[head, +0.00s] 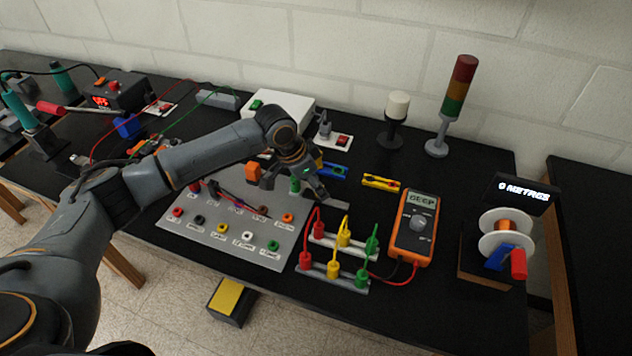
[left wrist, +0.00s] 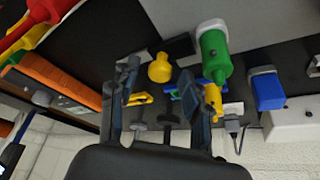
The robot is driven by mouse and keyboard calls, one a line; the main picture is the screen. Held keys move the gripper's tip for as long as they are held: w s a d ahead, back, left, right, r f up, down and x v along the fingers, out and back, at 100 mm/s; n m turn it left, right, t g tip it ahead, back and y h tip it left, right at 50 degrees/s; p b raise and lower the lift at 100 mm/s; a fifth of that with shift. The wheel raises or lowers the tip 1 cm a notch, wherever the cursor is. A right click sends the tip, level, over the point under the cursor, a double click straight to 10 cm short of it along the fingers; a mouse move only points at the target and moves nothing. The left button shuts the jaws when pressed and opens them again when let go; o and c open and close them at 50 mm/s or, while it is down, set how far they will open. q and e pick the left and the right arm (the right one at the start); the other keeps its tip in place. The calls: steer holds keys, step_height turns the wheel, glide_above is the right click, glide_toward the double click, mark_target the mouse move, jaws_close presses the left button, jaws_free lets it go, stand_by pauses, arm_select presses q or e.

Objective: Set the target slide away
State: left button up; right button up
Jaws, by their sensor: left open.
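No thing is marked as the target slide, and I cannot tell which one it is. A small yellow piece with dark marks (head: 381,182) lies flat on the black table (head: 440,180) left of the multimeter. A blue piece (head: 334,171) lies to its left, partly behind my left gripper (head: 318,184). The left gripper is open and points down near the panel's back right corner. In the left wrist view, nothing is gripped between its fingers (left wrist: 158,78). A yellow knob (left wrist: 160,68) and a green plug (left wrist: 213,52) show beyond the fingers.
Red, yellow and green plugs (head: 342,240) stand on grey strips at the front. The labelled panel (head: 215,235) lies under my arm. An orange multimeter (head: 412,228), signal tower (head: 459,100) and wire spool (head: 507,232) stand right. Clear table lies between multimeter and tower.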

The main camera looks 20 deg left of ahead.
mark_target(330, 202)
arm_select(q)
steer(key=c, duration=0.5)
jaws_close()
arm_select(e)
steer(key=shift+s, duration=0.35)
arm_select(q)
steer(key=d+p, duration=0.1)
steer(key=d, duration=0.2)
steer(key=shift+s+d+r+p, duration=0.15)
steer(key=shift+p, duration=0.2)
steer(key=shift+d, duration=0.3)
arm_select(e)
steer(key=shift+w+a+r, duration=0.1)
steer(key=shift+w+r, duration=0.05)
steer(key=shift+r, duration=0.65)
arm_select(q)
steer(key=o, duration=0.5)
jaws_free()
steer(key=shift+a, duration=0.1)
